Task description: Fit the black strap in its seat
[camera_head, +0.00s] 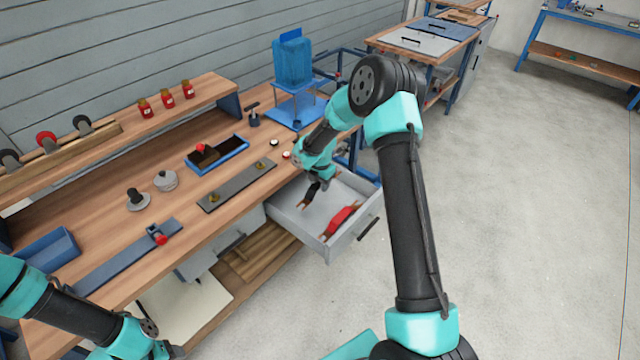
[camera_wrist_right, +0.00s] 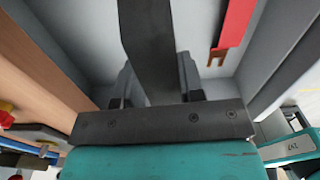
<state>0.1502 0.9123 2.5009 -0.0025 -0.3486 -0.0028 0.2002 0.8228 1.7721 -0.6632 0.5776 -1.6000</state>
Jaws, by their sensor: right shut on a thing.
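The black strap (camera_head: 308,193) is at the open drawer (camera_head: 285,207), with a copper-coloured end showing in the head view. My right gripper (camera_head: 324,182) reaches down into the drawer and is shut on the strap. In the right wrist view the black strap (camera_wrist_right: 150,45) runs up from between the fingers. I cannot tell whether it touches the drawer floor. A grey plate with two brass studs (camera_head: 222,193) lies on the bench left of the drawer; I cannot tell whether it is the seat. My left gripper (camera_head: 160,350) is at the lower left, its jaws unclear.
A red strap (camera_head: 340,221) with copper ends lies in the drawer beside the black one; it also shows in the right wrist view (camera_wrist_right: 235,22).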

